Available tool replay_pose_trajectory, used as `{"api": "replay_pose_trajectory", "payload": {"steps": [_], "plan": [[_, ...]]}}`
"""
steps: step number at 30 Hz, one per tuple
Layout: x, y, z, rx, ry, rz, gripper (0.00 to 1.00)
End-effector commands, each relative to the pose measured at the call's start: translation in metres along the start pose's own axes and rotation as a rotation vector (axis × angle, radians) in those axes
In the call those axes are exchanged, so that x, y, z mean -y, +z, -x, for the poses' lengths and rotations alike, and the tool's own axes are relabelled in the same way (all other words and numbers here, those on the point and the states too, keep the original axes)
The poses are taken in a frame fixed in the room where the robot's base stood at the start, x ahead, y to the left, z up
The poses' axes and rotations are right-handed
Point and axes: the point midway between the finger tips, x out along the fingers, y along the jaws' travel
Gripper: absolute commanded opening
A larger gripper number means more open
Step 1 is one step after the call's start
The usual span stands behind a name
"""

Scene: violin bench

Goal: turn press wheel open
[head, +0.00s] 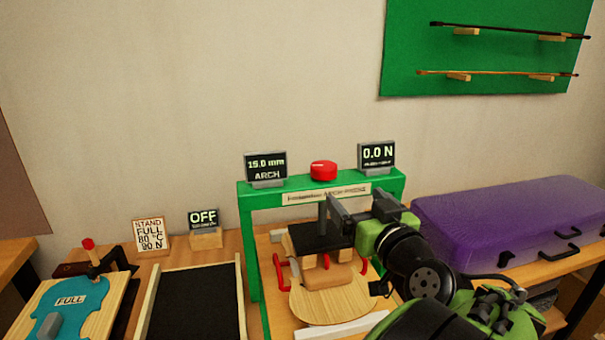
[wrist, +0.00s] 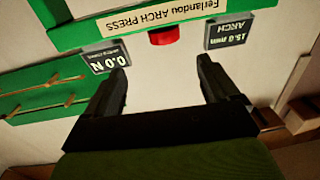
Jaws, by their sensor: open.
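The arch press is a green frame (head: 246,215) with a label on its crossbar. The red press wheel (head: 323,170) sits on top of the crossbar, between two displays. In the wrist view, which is upside down, the red wheel (wrist: 163,37) shows beyond and between my fingertips. My gripper (head: 333,208) is open and empty, in front of the press and below the wheel, apart from it. Its open fingers also show in the wrist view (wrist: 162,66). Under the crossbar, a wooden plate (head: 325,305) lies below a dark block, partly hidden by my gripper.
The left display (head: 265,167) reads 15.0 mm ARCH; the right one (head: 377,156) reads 0.0 N. A purple case (head: 510,220) lies right of the press. A black-topped tray (head: 195,305), an OFF display (head: 204,220) and a teal template (head: 72,305) are left.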

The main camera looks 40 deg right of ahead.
Motion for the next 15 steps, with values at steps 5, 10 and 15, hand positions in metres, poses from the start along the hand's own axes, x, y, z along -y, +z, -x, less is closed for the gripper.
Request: {"api": "replay_pose_trajectory", "payload": {"steps": [5,10,15], "plan": [[0.003,-0.004,-0.036,0.004,-0.010,0.001,0.88],[0.004,-0.004,-0.080,0.003,-0.012,0.000,0.88],[0.004,-0.003,-0.121,0.004,-0.012,0.001,0.88]]}}
